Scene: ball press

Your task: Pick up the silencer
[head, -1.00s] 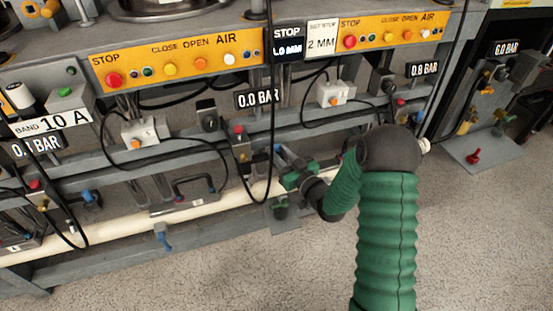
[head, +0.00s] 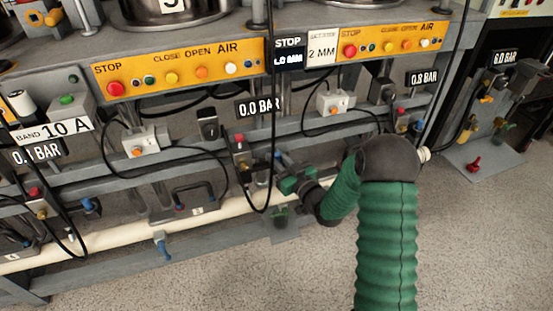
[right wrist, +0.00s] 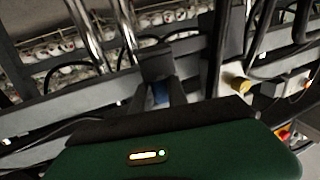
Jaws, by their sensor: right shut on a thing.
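My right arm reaches in from the lower right of the head view. Its gripper (head: 284,163) is at the front of the press frame, below the 0.0 BAR display. In the right wrist view the dark fingers (right wrist: 159,80) are shut on a small blue thing (right wrist: 160,93), mostly hidden between them. I cannot tell whether this is the silencer. A brass-coloured round fitting (right wrist: 238,84) shows to the right of the fingers, apart from them. My left gripper is not in view.
Grey frame rails and a pale pipe (head: 110,231) run close to my right gripper. A black cable (head: 270,150) hangs in front of the frame. A valve with a red button (head: 239,145) stands just left of the gripper. The floor in front is clear.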

